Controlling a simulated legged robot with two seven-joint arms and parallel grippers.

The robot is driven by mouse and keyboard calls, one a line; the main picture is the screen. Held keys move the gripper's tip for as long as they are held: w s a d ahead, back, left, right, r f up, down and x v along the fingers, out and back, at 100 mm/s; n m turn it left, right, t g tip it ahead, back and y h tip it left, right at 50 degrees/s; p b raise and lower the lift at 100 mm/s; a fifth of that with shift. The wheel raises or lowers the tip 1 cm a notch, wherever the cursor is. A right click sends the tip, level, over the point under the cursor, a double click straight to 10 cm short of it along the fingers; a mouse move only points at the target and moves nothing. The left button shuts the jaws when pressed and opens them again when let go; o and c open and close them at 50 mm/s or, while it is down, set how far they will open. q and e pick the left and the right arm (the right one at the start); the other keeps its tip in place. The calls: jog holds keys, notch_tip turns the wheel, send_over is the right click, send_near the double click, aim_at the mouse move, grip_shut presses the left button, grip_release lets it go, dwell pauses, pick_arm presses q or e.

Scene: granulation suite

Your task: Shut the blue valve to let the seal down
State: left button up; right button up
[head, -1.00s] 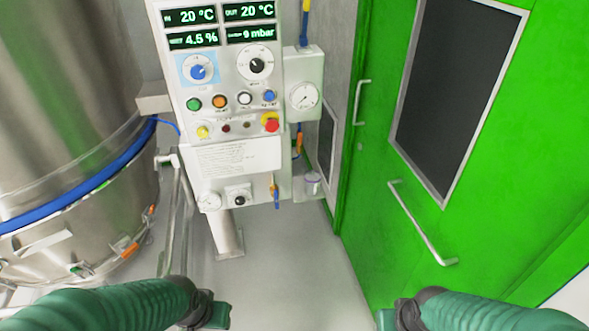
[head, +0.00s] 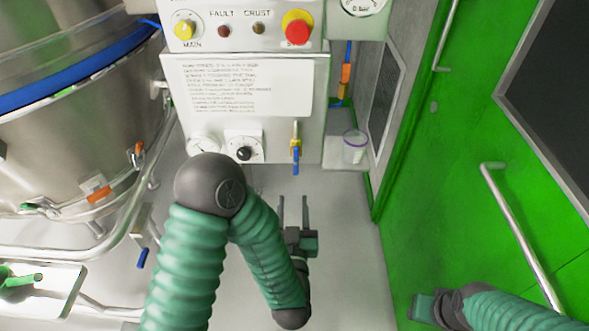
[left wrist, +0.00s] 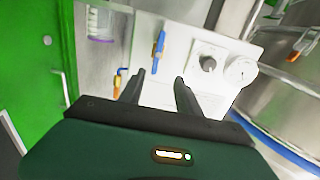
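The blue-handled valve (head: 296,160) sits on a thin pipe under the right part of the white panel. Its blue lever hangs straight down from a brass body. In the left wrist view the blue valve (left wrist: 160,43) appears just beyond my fingers. My left gripper (head: 293,205) is open and empty, below the valve in the head view and apart from it. Its spread fingers also show in the left wrist view (left wrist: 160,88). My right gripper (head: 424,307) is at the lower right; its fingers cannot be made out. A blue band (head: 65,85) circles the steel vessel.
A small dial (head: 245,149) and a gauge (head: 203,146) are left of the valve. A lidded cup (head: 354,148) stands on a shelf to its right. Another blue handle (head: 142,258) is at the lower left. A green door (head: 440,150) bounds the right side.

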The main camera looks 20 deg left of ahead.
aim_at(296, 161)
pick_arm(q)
jog(key=b+x, duration=0.3)
jog(key=x, duration=0.2)
jog(key=b+x, duration=0.4)
jog(key=x, duration=0.1)
jog(key=b+x, duration=0.3)
jog(key=x, duration=0.2)
jog(key=shift+w+d+f, duration=0.1)
jog(key=shift+w+d, duration=0.1)
jog(key=shift+w, duration=0.1)
jog(key=shift+w+a, duration=0.1)
jog(key=shift+w, duration=0.3)
grip_shut()
